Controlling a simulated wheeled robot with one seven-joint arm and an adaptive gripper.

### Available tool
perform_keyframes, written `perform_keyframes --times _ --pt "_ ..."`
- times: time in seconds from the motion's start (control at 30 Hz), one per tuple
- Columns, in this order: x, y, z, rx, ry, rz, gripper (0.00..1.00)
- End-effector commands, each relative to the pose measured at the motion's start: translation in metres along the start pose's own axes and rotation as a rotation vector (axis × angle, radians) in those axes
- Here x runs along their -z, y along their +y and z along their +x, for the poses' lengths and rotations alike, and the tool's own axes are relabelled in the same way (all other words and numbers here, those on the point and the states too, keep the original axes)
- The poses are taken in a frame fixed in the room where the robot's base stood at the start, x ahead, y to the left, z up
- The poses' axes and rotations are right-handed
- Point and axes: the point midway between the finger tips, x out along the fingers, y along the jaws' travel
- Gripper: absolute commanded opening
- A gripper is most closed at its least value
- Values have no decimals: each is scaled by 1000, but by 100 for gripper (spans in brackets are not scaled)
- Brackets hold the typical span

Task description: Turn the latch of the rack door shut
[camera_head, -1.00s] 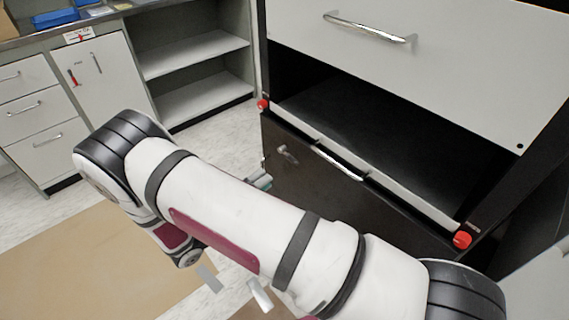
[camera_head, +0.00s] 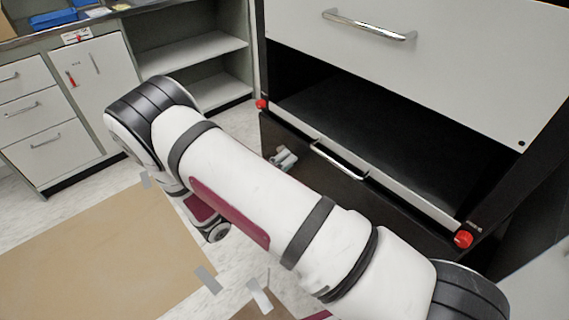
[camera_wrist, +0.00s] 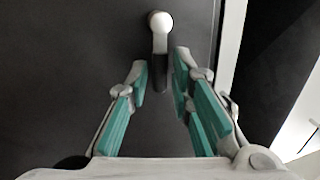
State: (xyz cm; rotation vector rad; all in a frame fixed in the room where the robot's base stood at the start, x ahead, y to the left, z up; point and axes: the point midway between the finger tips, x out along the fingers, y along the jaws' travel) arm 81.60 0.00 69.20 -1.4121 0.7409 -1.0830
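The rack door is the dark lower panel (camera_head: 335,182) with a silver bar handle (camera_head: 338,160); it lies closed against the rack front. The latch (camera_wrist: 160,38) shows in the wrist view as a small pale lever with a round knob, hanging down on the dark door face. My gripper (camera_wrist: 161,70) is open, its two teal-padded fingers apart. The lower end of the latch lies between the fingertips in the picture; I cannot tell whether they touch it. In the head view my gripper (camera_head: 283,158) is at the door's upper left and hides the latch.
Above the door is an open dark bay, with a large white panel (camera_head: 440,70) and handle over it. Red knobs (camera_head: 463,240) mark the bay's lower corners. White cabinets (camera_head: 90,95) and open shelves stand at the left. A tan mat (camera_head: 100,255) lies on the floor.

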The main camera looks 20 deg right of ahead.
Motion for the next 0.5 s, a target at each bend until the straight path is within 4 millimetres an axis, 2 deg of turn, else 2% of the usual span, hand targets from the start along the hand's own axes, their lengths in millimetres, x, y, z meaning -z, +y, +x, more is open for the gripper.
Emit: perform_keyframes --times 0.07,0.5 --pt "0 0 0 0 0 0 0" --pt "-1 3 -1 0 8 46 0"
